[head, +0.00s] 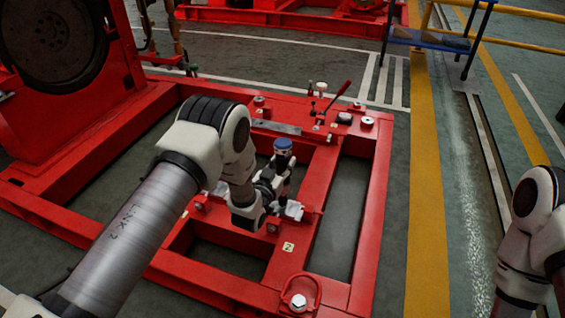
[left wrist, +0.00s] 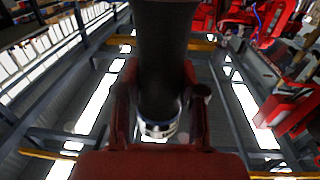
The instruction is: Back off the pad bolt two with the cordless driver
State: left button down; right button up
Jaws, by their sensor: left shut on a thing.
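My left gripper (head: 272,185) is shut on the cordless driver (head: 283,146), which has a blue top and stands roughly upright above the red frame. In the left wrist view, the dark round body of the driver (left wrist: 162,60) sits between my two fingers, with a silver band at its lower end. A small label (head: 288,246), seemingly marked 2, is on the frame just below the gripper. A silvery pad (head: 293,211) shows beside the gripper. The pad bolt and the driver's tip are hidden by my wrist or too small to tell. My right gripper is outside the view.
The red base frame (head: 372,225) has open bays between its beams. A red-handled lever (head: 338,96) rises at its back, near a grey bar (head: 276,127). A lifting shackle (head: 299,300) sits at the front. A large flywheel (head: 55,45) stands at left.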

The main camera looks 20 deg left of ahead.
pick_arm(q)
jog(key=shift+r, duration=0.1)
dwell(0.6)
jog(key=shift+f, duration=0.45)
jog(key=shift+r, duration=0.15)
